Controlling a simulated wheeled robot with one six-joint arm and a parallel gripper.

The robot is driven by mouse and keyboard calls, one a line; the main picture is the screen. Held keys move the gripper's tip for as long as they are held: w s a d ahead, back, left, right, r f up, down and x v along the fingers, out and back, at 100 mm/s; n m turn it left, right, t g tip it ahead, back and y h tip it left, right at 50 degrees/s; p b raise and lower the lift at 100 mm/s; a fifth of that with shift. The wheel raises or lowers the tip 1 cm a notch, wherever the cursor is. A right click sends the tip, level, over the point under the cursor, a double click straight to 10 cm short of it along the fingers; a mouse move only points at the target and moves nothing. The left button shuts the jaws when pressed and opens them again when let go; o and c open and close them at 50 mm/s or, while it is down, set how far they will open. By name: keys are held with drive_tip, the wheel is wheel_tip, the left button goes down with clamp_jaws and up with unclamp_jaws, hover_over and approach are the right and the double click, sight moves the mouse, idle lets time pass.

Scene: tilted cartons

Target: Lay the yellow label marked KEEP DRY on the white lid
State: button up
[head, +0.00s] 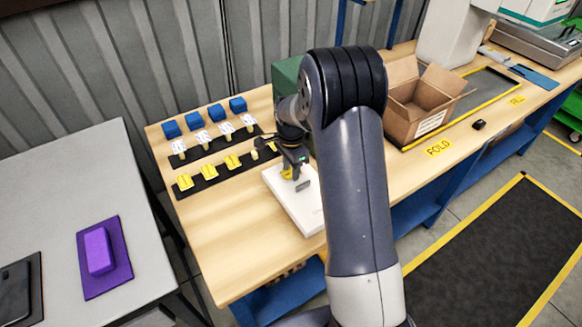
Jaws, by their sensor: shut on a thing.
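My gripper (291,174) is over the far part of the white lid (304,213), in the middle of the head view. It is shut on a small yellow label (286,173), partly hidden by the fingers. Its marking cannot be read. The label is at or just above the lid; I cannot tell whether it touches. The white lid lies flat on the wooden bench, its right side partly hidden by my arm. A small grey patch shows on the lid beside the gripper.
Left of the lid, a black strip (195,184) holds yellow labels (208,171). Behind it are white-and-yellow pieces (202,138) and several blue blocks (194,121). A green box (286,75) stands behind my arm. An open carton (420,98) stands right. The bench's front left is clear.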

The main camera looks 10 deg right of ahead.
drive_tip(key=o, duration=1.4)
drive_tip(key=shift+r+p, duration=2.35)
drive_tip(key=shift+r, duration=1.2)
drive_tip(key=shift+f, duration=0.15)
wheel_tip(320, 180, down, 7)
drive_tip(key=b, duration=0.4)
drive_tip(key=shift+b, duration=0.4)
